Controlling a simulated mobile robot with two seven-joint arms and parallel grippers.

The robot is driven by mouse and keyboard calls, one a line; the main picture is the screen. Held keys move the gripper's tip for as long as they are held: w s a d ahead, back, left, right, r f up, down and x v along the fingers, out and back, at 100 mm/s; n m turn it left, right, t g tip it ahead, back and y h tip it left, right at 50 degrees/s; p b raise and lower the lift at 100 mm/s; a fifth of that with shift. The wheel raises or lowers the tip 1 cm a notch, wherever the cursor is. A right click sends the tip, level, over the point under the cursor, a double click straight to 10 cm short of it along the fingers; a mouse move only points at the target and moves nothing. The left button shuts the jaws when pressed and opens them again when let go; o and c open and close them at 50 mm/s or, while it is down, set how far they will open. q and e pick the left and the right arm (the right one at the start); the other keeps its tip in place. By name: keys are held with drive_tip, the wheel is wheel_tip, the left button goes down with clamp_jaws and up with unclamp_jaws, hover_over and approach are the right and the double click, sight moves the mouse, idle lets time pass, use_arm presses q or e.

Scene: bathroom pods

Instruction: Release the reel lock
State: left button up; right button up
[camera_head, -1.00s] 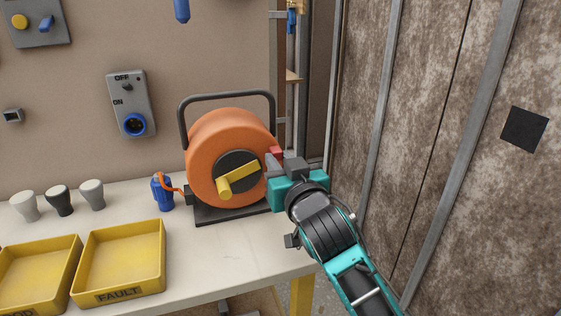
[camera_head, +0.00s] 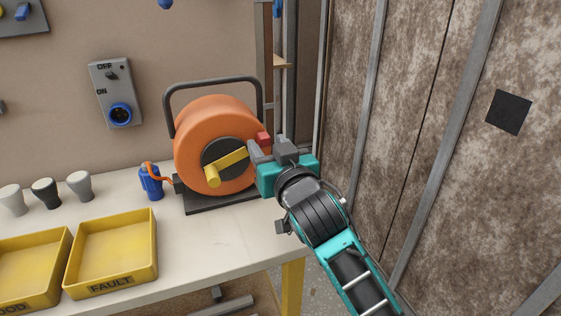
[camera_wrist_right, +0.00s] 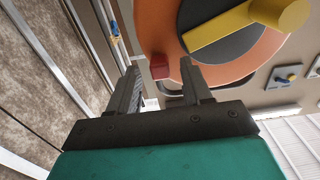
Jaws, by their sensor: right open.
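The orange cable reel (camera_head: 208,125) stands on a black base on the bench, with a dark hub and a yellow crank handle (camera_head: 226,167). The red reel lock (camera_head: 263,138) sits at the reel's right edge. In the right wrist view the red lock (camera_wrist_right: 160,67) shows just beyond and between the fingertips, with the reel (camera_wrist_right: 178,50) behind it. My right gripper (camera_head: 266,150) is at the reel's right side, close to the lock; its two fingers are apart in the wrist view (camera_wrist_right: 160,72). I cannot tell whether a finger touches the lock. My left gripper is out of view.
A blue plug (camera_head: 150,182) on an orange cable stands left of the reel. Yellow trays (camera_head: 125,285) and several grey and black cups (camera_head: 46,193) are on the left of the bench. A switch box (camera_head: 115,92) is on the wall. A brown panel wall stands right.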

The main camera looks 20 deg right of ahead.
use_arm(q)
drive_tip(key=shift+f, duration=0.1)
use_arm(e)
drive_tip(key=s, duration=1.2)
drive_tip(key=shift+d, duration=0.2)
drive_tip(key=shift+s, duration=0.1)
drive_tip(key=s+d+f+g, duration=0.1)
drive_tip(key=s+f+g, duration=0.15)
drive_tip(key=f, duration=0.35)
drive_tip(key=s+d+f+g, duration=0.2)
drive_tip(key=f+g, duration=0.2)
drive_tip(key=f, duration=0.3)
drive_tip(key=s+d+f+n+g, duration=0.2)
drive_tip(key=s+f+g, duration=0.6)
drive_tip(key=s+f, duration=0.45)
use_arm(q)
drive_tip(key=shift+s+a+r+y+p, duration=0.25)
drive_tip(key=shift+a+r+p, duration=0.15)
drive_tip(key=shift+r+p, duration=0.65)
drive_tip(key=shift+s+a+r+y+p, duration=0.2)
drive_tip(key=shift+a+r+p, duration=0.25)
drive_tip(key=shift+p, duration=1)
use_arm(e)
drive_tip(key=w+a+f+t+y, duration=0.1)
drive_tip(key=w+a+f+t, duration=0.1)
drive_tip(key=w+t, duration=0.4)
drive_tip(key=shift+w+a+t, duration=0.15)
drive_tip(key=shift+a+t, duration=0.5)
drive_tip(key=shift+f, duration=0.15)
